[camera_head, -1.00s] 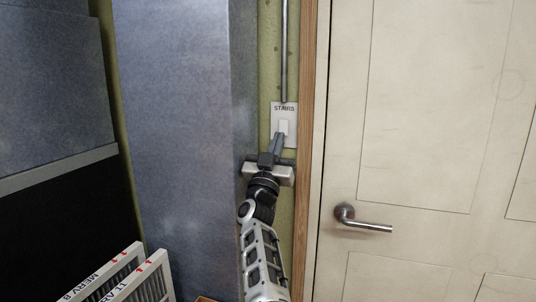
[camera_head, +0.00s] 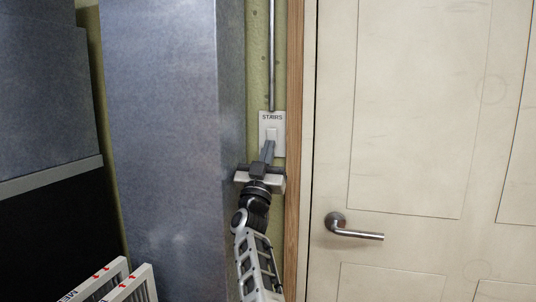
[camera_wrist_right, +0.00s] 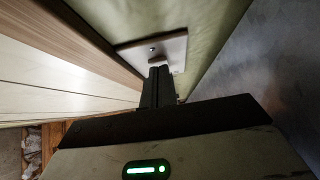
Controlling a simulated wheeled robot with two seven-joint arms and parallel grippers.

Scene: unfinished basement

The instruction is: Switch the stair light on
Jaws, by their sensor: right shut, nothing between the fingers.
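The stair light switch (camera_head: 272,134) is a white rocker on a white plate marked "STAIRS" (camera_head: 265,118), on the narrow strip of wall between the metal duct and the door frame. My right gripper (camera_head: 268,147) is shut and empty, with its fingertips at the lower part of the rocker. In the right wrist view the shut fingers (camera_wrist_right: 158,72) reach the switch plate (camera_wrist_right: 175,50) and partly cover the rocker; I cannot tell whether they touch it. Which way the rocker is tipped is too small to tell. My left gripper is not in view.
A tall grey metal duct (camera_head: 165,140) stands close left of my right gripper. A wooden door frame (camera_head: 295,140) and closed cream door with lever handle (camera_head: 350,228) are on the right. A metal conduit (camera_head: 272,55) runs above the plate. White-framed filters (camera_head: 125,280) stand at lower left.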

